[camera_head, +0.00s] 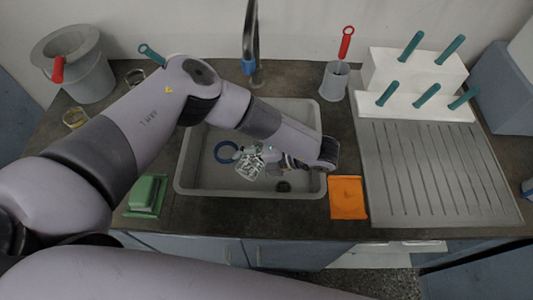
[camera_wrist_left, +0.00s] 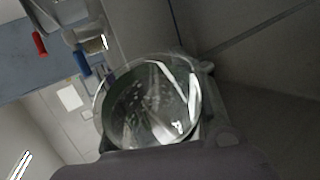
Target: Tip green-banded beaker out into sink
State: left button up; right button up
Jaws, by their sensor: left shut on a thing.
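The grey sink (camera_head: 186,165) is in the middle of the counter. My left arm reaches over it from the left, and my left gripper (camera_head: 262,158) is down inside the basin. It is shut on a clear glass beaker (camera_head: 250,167), held over the sink floor. In the left wrist view the beaker (camera_wrist_left: 148,105) fills the middle, with its round outline and glints showing. That view is strongly rolled. The beaker's exact tilt and any liquid in it are unclear. A green band is not clearly visible. My right gripper is not in view.
A blue ring (camera_head: 226,152) shows in the basin beside the beaker. The tap (camera_head: 250,40) stands behind. A grey drainboard (camera_head: 435,170) and orange cloth (camera_head: 348,198) lie right, a green sponge holder (camera_head: 146,196) left. A grey bucket (camera_head: 88,80) stands back left.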

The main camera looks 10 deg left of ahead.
pick_arm(q)
jog(key=shift+w+r+m+g+y, duration=0.1)
jog(key=shift+r+m+g+y, duration=0.25)
jog(key=shift+m+g, duration=0.15)
dwell(1.0)
jog(key=n+t+h+p, duration=0.1)
jog(key=n+t, duration=0.1)
jog(key=r+n+t+h+p, duration=0.1)
jog(key=n+t+p, duration=0.1)
jog(key=s+n+t+h+p, duration=0.1)
jog(key=n+t, duration=0.1)
jog(key=shift+r, duration=0.3)
jog(key=shift+s+a+r+n+t+h+p, duration=0.1)
jog(key=shift+s+a+r+n+t+p, duration=0.2)
jog(key=shift+s+n+t+p, duration=0.85)
jog(key=shift+a+r+n+t+h+p, duration=0.1)
jog(key=shift+a+r+n+t+p, duration=0.2)
jog(key=shift+p, duration=1.7)
jog(key=shift+s+a+r+n+t+h+p, duration=0.1)
jog(key=shift+s+r+n+t+p, duration=0.45)
jog(key=shift+p, duration=1.05)
